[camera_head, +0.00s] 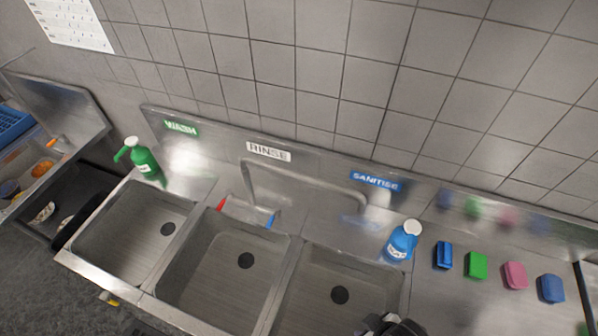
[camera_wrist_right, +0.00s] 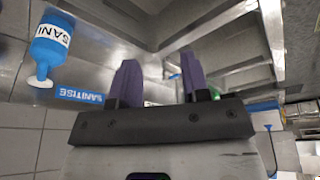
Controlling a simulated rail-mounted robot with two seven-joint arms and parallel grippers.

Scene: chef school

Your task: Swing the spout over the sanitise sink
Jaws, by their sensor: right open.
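The metal spout (camera_head: 305,174) rises behind the rinse sink (camera_head: 215,262), between a red handle (camera_head: 221,203) and a blue handle (camera_head: 271,219). It runs right, with its bent end near the blue SANITISE label (camera_head: 375,181). From this angle I cannot tell exactly what lies under its tip. The sanitise sink (camera_head: 318,262) is the rightmost basin and is empty. My right gripper (camera_head: 397,326) is at the sink's front edge, partly cut off. In the wrist view its purple fingers (camera_wrist_right: 160,82) are apart, with nothing between them. My left gripper is not in view.
Several coloured blocks, including a green one (camera_head: 476,265), lie on the right counter. The wash sink (camera_head: 130,232) is at the left, with a green spray bottle (camera_head: 141,157) behind it. A tiled wall closes the back.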

